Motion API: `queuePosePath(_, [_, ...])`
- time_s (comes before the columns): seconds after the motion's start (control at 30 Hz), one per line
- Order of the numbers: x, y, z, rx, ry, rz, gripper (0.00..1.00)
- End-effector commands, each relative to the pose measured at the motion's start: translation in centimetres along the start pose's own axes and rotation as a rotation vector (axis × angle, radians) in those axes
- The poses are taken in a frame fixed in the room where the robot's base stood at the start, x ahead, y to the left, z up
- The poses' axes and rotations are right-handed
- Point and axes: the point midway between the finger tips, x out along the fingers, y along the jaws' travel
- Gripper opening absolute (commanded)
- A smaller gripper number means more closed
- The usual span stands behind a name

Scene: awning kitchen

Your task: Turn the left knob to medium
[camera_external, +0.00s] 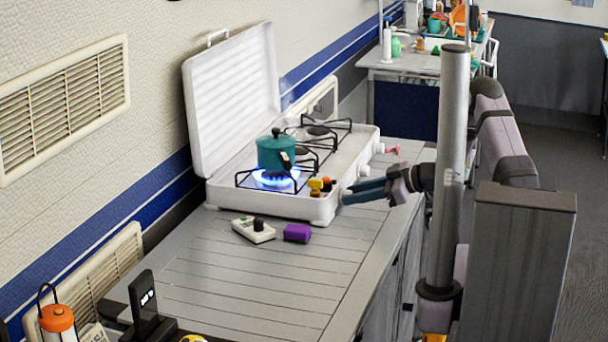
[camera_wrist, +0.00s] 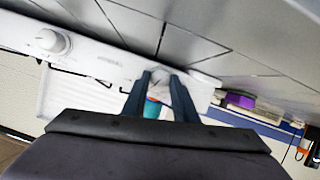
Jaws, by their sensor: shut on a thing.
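In the wrist view my gripper (camera_wrist: 161,80) is shut on the left knob (camera_wrist: 159,74), a white shape between the fingertips. The knob's pointer and setting cannot be read. Another white knob (camera_wrist: 48,42) is clear of the fingers. A blue flame (camera_external: 273,180) burns under the teal pot (camera_external: 277,152) on the near burner.
A white device with a black knob (camera_external: 253,229) and a purple block (camera_external: 297,233) lie on the counter before the stove. Small yellow and orange items (camera_external: 320,185) sit at the stove's corner. A grey post (camera_external: 449,150) stands near my arm. The counter's near part is mostly clear.

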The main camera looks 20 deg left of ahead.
Motion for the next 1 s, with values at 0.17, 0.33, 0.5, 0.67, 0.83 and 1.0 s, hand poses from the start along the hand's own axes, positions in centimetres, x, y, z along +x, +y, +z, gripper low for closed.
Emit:
queuePosePath(0.17, [0.0,0.0,0.0,0.0,0.0,0.0,0.03])
queuePosePath(0.33, [0.0,0.0,0.0,0.0,0.0,0.0,0.33])
queuePosePath(0.5, [0.0,0.0,0.0,0.0,0.0,0.0,0.43])
queuePosePath(0.67, [0.0,0.0,0.0,0.0,0.0,0.0,0.43])
queuePosePath(0.83, [-0.9,0.1,0.0,0.0,-0.001,0.002,0.43])
queuePosePath(1.0, [-3.0,0.1,0.1,0.0,0.0,0.003,0.43])
